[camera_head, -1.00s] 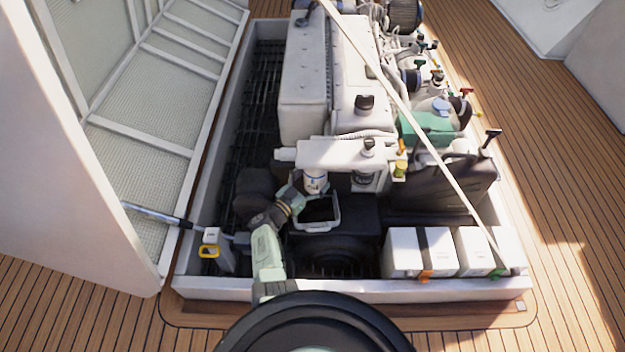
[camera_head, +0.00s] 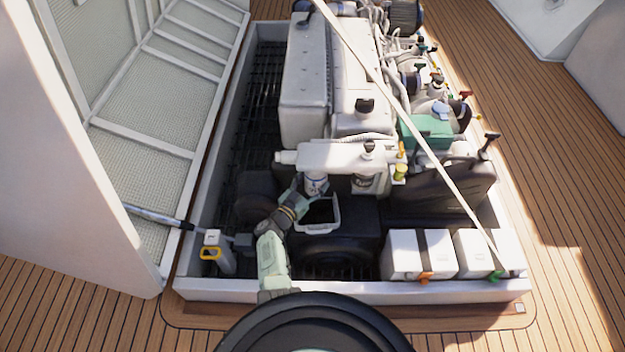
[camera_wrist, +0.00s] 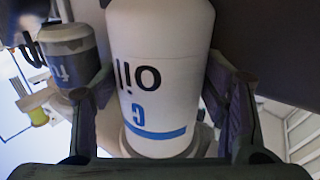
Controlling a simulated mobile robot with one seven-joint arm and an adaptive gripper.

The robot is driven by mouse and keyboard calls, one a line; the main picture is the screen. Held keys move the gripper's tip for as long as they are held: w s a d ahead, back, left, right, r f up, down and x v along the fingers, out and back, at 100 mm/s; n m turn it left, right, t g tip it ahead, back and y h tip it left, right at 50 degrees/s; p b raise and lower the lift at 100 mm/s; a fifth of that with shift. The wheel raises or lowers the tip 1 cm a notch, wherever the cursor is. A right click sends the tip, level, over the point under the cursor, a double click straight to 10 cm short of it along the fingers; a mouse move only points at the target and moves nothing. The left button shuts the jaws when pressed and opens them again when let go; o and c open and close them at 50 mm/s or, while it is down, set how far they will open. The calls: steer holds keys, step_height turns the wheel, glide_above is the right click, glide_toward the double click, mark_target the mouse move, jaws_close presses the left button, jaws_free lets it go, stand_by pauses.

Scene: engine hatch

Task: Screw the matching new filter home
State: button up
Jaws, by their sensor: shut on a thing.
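In the head view the filter (camera_head: 316,184) is upright under the white engine housing (camera_head: 345,156), above the open tray. Its top meets or nearly meets the housing; I cannot tell how far its thread is engaged.
White boxes with dark straps (camera_head: 403,252) stand at the front right of the bay.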

steer(key=shift+s+d+r+n+t+y, duration=0.15)
steer(key=shift+d+r+n+t+y, duration=0.05)
steer(key=shift+d+n+t+y, duration=0.25)
steer(key=shift+a+f+n+t+y+p, duration=0.25)
steer(key=shift+n+y, duration=0.2)
steer(key=shift+y, duration=0.3)
steer(key=shift+r, duration=0.1)
steer(key=shift+d, duration=0.1)
steer(key=shift+s+d+n+t+y, duration=0.1)
steer(key=shift+d+n+t+y, duration=0.1)
steer(key=shift+n+y, duration=0.25)
steer(key=shift+d+n+t+y, duration=0.1)
steer(key=shift+n+t+y, duration=0.15)
steer(key=shift+y, duration=0.4)
steer(key=shift+n+y+b, duration=0.4)
steer(key=shift+y+b, duration=0.2)
steer(key=shift+a+y, duration=0.1)
steer(key=shift+y, duration=0.2)
